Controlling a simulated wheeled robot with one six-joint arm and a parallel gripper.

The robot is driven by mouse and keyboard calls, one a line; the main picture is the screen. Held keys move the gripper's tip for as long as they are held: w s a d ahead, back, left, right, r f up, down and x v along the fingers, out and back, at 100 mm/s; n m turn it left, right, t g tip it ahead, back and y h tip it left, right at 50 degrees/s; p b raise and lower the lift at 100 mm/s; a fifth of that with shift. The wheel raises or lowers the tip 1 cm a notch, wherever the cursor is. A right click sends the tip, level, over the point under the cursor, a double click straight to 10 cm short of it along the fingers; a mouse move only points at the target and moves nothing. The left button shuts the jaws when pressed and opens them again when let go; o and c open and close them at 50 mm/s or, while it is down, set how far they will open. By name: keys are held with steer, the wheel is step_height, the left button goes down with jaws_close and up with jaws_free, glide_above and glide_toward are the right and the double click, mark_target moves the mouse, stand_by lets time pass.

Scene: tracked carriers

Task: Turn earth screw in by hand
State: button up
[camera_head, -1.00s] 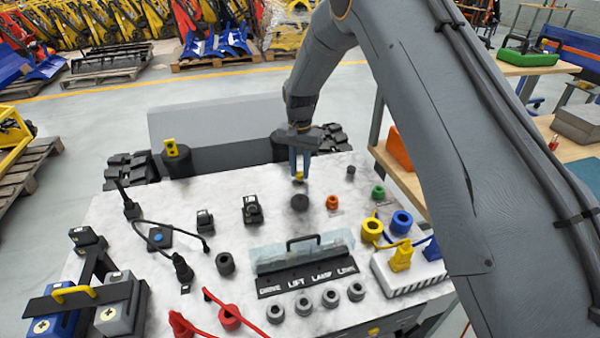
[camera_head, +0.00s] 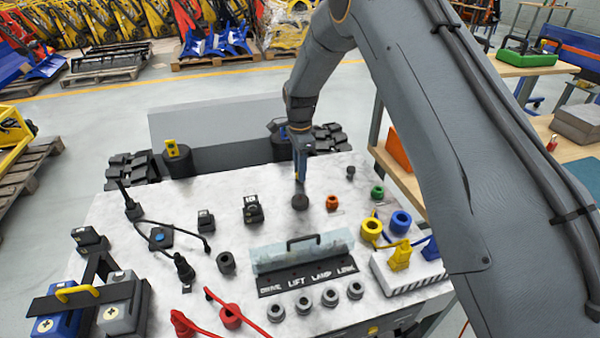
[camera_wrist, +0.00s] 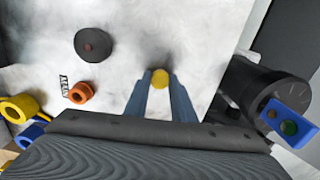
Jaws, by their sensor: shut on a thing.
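The earth screw shows as a round yellow head (camera_wrist: 160,78) between my fingertips in the wrist view. My gripper (camera_wrist: 161,82) is shut on it, with the two blue fingers on either side. In the head view my gripper (camera_head: 300,178) points down at the far part of the white marbled top (camera_head: 330,230), and the yellow head is hidden by the fingers. How deep the screw sits cannot be told.
A black round knob (camera_head: 300,202) stands close in front of my gripper, with an orange ring (camera_head: 332,202) to its right. A black cylinder with a blue plate (camera_wrist: 290,122) is close by in the wrist view. A clear cover with a handle (camera_head: 302,248) stands nearer.

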steer(key=o, duration=0.9)
steer(key=shift+c, duration=0.2)
steer(key=n, duration=0.7)
steer(key=shift+b, duration=0.4)
steer(key=n, duration=0.6)
steer(key=shift+n+b, duration=0.35)
steer(key=shift+n, duration=0.05)
steer(key=n, duration=0.4)
steer(key=shift+n, duration=0.3)
steer(key=n, duration=0.3)
steer(key=shift+b, duration=0.35)
steer(key=n, duration=0.3)
steer(key=shift+n, duration=0.4)
steer(key=n, duration=0.4)
steer(key=shift+b, duration=0.3)
